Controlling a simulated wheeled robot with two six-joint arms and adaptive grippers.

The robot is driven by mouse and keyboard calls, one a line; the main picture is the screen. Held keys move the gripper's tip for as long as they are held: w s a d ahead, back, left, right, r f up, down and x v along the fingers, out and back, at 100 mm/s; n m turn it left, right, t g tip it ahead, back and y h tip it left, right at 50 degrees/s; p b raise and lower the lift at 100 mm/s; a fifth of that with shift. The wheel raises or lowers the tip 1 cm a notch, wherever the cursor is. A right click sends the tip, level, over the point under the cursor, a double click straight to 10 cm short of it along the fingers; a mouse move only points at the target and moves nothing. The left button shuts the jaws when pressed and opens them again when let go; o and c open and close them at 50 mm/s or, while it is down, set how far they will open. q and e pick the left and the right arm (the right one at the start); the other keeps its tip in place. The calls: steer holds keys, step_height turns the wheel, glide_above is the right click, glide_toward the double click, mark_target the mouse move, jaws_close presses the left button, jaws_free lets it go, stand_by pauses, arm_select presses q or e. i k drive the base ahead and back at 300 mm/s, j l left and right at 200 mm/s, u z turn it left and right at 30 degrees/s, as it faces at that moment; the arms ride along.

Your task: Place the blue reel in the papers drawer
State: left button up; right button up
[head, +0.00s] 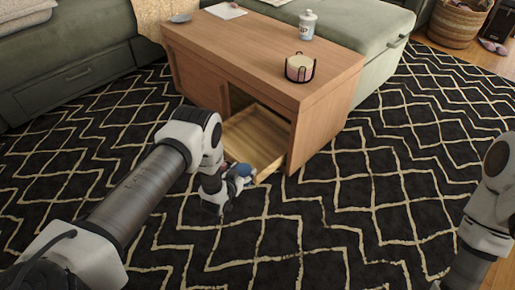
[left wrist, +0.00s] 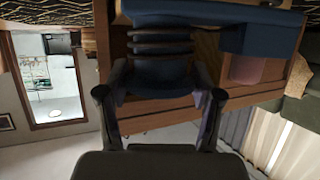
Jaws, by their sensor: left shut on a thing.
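The blue reel (head: 241,169) is in my left gripper (head: 234,178), at the front of the open drawer in the wooden coffee table. The left wrist view, which looks upside down, shows a dark blue ridged body (left wrist: 160,75) between the two fingers of the left gripper (left wrist: 160,98). The gripper is shut on it. The open drawer (head: 262,133) has a light wood inside and looks empty where I see it; my arm hides its near left part. My right arm shows at the right edge of the head view, but its gripper is out of view.
A green sectional (head: 362,35) is behind. The patterned rug (head: 350,220) in front is clear.

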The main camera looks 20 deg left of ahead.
mark_target(265, 136)
steer(key=i, duration=1.2)
steer(key=z, duration=0.05)
